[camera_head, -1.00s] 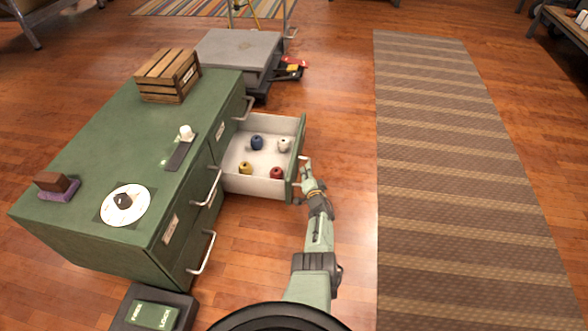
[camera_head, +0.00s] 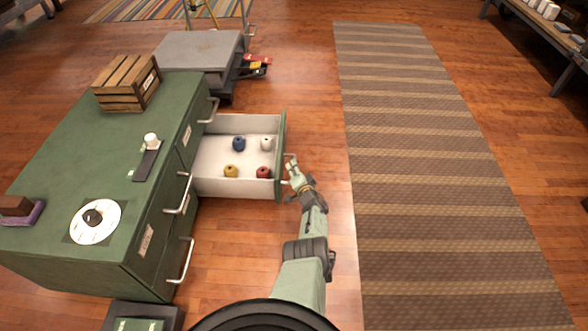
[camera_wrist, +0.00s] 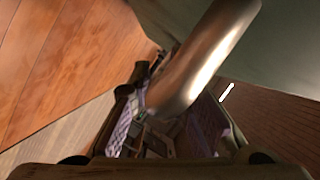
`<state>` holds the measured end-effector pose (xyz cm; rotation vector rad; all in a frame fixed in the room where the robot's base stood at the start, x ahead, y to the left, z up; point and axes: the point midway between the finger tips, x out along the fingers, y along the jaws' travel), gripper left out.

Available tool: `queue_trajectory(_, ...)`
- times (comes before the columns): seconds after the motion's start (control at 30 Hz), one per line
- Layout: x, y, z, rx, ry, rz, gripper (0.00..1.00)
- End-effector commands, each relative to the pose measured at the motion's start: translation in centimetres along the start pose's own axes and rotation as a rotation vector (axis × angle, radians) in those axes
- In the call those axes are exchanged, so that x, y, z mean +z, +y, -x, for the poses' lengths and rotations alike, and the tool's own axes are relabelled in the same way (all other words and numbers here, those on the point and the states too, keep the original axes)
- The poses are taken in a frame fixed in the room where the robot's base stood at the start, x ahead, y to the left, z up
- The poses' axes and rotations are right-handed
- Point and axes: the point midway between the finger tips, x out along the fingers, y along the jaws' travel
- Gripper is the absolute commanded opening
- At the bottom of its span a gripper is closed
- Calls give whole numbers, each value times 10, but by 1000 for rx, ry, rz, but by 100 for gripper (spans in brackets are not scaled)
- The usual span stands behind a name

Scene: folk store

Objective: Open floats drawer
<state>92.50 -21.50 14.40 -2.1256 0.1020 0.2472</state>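The floats drawer (camera_head: 240,186) is pulled well out of the green cabinet in the head view. Blue (camera_head: 238,143), white (camera_head: 266,143), yellow (camera_head: 231,171) and red (camera_head: 263,172) floats stand apart inside it. My gripper (camera_head: 293,170) is at the handle (camera_head: 290,157) on the drawer's outer front. In the wrist view the metal handle bar (camera_wrist: 195,65) lies between the two purple finger pads of my gripper (camera_wrist: 165,125), which close on it from both sides. The fingertips are partly hidden by the bar.
The green cabinet (camera_head: 95,150) has other shut drawers with handles. A wooden crate (camera_head: 127,83), a white disc (camera_head: 93,222) and small items stand on its top. A striped rug (camera_head: 420,150) lies right of my arm, with clear wooden floor between.

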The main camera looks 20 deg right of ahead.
Motion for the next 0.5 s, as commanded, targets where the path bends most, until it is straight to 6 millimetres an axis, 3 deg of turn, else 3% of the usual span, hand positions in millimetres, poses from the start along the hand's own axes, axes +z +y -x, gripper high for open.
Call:
queue_trajectory(0.2, 0, 0, 0, -1, 0, 0, 32)
queue_trajectory(0.5, 0, 0, 0, -1, 0, 0, 32)
